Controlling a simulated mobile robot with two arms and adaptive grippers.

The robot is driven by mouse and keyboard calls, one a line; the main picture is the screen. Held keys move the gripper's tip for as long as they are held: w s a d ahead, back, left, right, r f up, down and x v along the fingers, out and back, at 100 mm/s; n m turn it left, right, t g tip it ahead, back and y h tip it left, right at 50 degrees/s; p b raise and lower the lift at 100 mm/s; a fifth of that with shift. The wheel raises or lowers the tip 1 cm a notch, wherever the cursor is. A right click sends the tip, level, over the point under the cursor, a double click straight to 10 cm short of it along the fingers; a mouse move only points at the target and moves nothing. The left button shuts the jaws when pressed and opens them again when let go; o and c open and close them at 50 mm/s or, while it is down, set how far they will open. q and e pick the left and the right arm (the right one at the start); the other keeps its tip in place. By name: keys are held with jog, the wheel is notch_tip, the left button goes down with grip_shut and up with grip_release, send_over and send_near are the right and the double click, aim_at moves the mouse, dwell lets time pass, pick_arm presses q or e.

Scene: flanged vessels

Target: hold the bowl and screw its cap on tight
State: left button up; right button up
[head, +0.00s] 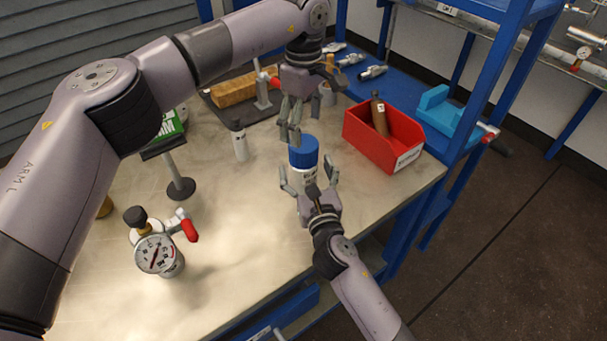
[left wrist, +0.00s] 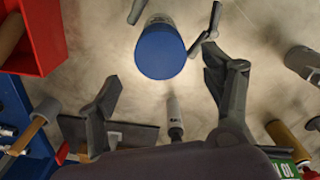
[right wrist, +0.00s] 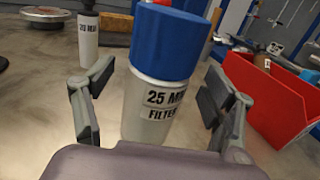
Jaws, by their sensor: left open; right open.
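The bowl (head: 300,181) is a light grey cylinder with a "25 MIC FILTER" label, upright on the bench in the head view. A blue cap (head: 303,151) sits on top of it; whether it is tight cannot be told. The right wrist view shows the bowl (right wrist: 150,108) and cap (right wrist: 170,40) close up. My right gripper (head: 309,182) is open, low, with its fingers on either side of the bowl and apart from it. My left gripper (head: 290,130) is open above the cap. The left wrist view shows the cap (left wrist: 161,52) from above, beyond the fingers.
A red bin (head: 383,140) holding a brown bottle stands to the right. A pressure gauge with a red-handled valve (head: 158,250) stands at front left. A grey cylinder (head: 238,140) and a post on a round base (head: 181,188) stand left. A wooden block (head: 235,90) lies behind.

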jog(key=shift+x, duration=1.05)
jog(key=shift+c, duration=0.4)
